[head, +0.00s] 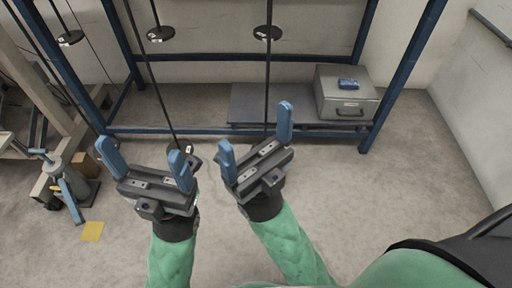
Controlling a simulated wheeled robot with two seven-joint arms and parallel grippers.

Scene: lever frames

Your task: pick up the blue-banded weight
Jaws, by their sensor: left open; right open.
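No weight with a clear blue band can be made out. Dark round discs hang on thin rods: a left disc (70,38), a middle disc (160,34) and a right disc (267,33). Another dark disc (193,149) is low down, partly hidden behind my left gripper (142,150). My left gripper is open and empty, with blue fingers apart. My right gripper (255,127) is open and empty, to the right of the left one.
A blue metal frame (400,70) stands across the back, with a low bar near the floor. The grey case (345,105) rests on a low platform (262,105). A blue tool stand (68,190) and a yellow square (93,231) are at the left. The right floor is clear.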

